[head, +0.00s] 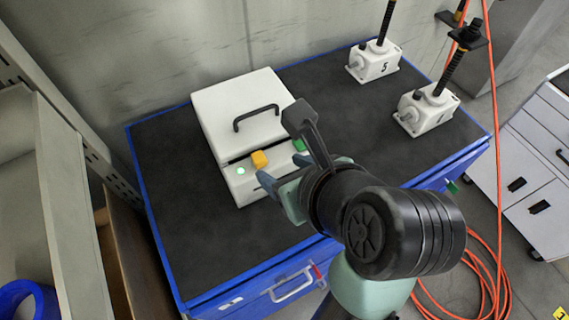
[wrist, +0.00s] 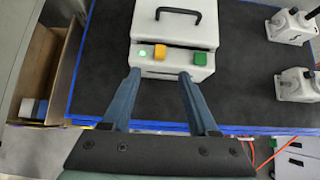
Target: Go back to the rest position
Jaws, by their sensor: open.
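My gripper (wrist: 158,82) is open and empty in the wrist view, its two blue fingers spread in front of the white box. In the head view my gripper (head: 272,190) is at the front edge of that box, partly hidden by my own wrist. I cannot tell whether a fingertip touches the box.
The box stands on a blue-edged dark bench top (head: 175,235). Two white screw jacks stand at the back right, one marked 5 (head: 373,64) and another (head: 427,112). A shelf (head: 62,170) stands at left. An orange cable (head: 492,270) hangs to the floor at right.

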